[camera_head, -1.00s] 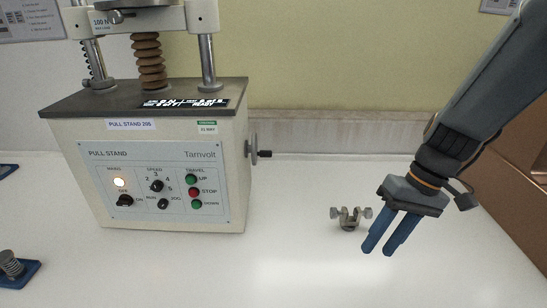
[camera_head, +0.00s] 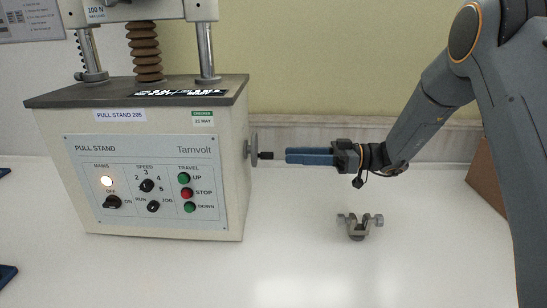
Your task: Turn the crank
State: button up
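The crank is a grey handwheel (camera_head: 253,149) on the right side of the pull stand (camera_head: 140,160). Its short black handle (camera_head: 266,156) sticks out to the right. My gripper (camera_head: 289,156) is level with the handle and points left at it. Its blue fingertips are just right of the handle's end, and I cannot tell whether they touch it. From this side the fingers overlap, so the gap between them is hidden.
A small metal clamp (camera_head: 358,225) with two thumb screws stands on the white table below my gripper. A brown box (camera_head: 500,181) is at the right, partly behind my arm.

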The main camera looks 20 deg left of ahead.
jog(key=p+x, duration=0.1)
jog(key=x, duration=0.5)
jog(key=shift+s+a, duration=0.1)
jog(key=shift+a, duration=0.1)
grip_shut()
